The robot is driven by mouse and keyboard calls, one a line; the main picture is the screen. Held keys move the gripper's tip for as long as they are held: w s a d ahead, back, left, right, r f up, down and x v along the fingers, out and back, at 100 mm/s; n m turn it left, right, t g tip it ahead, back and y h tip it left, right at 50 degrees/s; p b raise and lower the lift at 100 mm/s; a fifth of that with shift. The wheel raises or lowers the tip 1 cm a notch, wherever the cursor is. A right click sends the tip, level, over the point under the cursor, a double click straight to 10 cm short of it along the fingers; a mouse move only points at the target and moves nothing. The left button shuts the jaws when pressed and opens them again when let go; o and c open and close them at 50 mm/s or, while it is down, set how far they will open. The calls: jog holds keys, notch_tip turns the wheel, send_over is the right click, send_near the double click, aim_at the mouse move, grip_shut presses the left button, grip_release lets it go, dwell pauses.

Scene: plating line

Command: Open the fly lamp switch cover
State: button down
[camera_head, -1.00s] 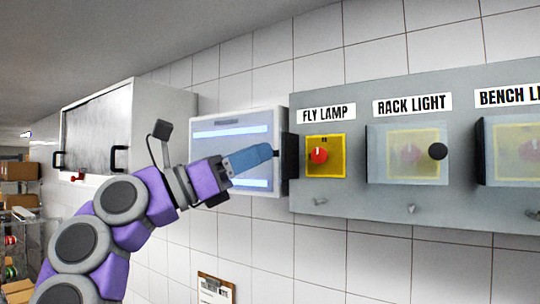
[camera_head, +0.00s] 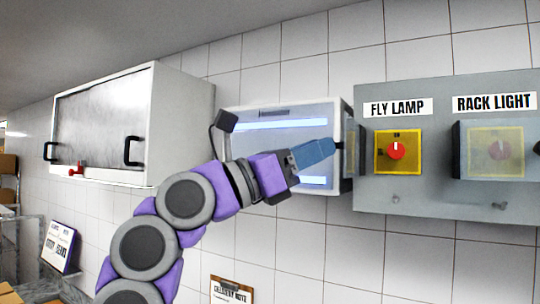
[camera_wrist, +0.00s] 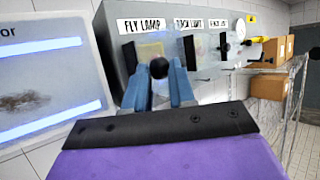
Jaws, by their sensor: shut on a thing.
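The fly lamp switch (camera_head: 396,151), a red knob on a yellow plate, is bare under the FLY LAMP label (camera_head: 397,107). Its cover (camera_head: 349,140) stands swung out to the left of the switch, seen nearly edge-on at the panel's left edge. My gripper (camera_head: 332,147) reaches the cover from the left. In the wrist view my gripper's blue fingers (camera_wrist: 159,85) are shut on the cover's round black knob (camera_wrist: 158,68). The clear cover is hard to make out there, with a blurred yellow patch behind the knob.
The rack light switch has a shut clear cover (camera_head: 492,138) to the right. A glowing fly lamp box (camera_head: 240,115) is on the wall behind my gripper. A white cabinet (camera_head: 180,120) hangs at left, and a clipboard (camera_head: 231,290) hangs below.

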aim_at(345, 140)
jog(key=d, duration=0.2)
jog(key=d+r, duration=0.1)
jog(key=shift+s+d, duration=0.15)
jog(key=shift+s, duration=0.25)
jog(key=c, duration=1.3)
grip_release()
jog(key=shift+w+a, duration=0.2)
jog(key=shift+a, duration=0.05)
jog(key=shift+o, duration=0.8)
jog(key=shift+w+a+f, duration=0.2)
jog(key=shift+w+f, duration=0.05)
jog(key=shift+w, duration=0.2)
jog(key=shift+o, duration=1.1)
jog(key=shift+w+a+f, duration=0.15)
jog(key=shift+w+a, duration=0.1)
jog(key=shift+a, duration=0.45)
jog(key=shift+s+d, duration=0.2)
jog(key=shift+d, duration=0.35)
jog(key=v, duration=1.7)
jog(key=shift+a, duration=0.25)
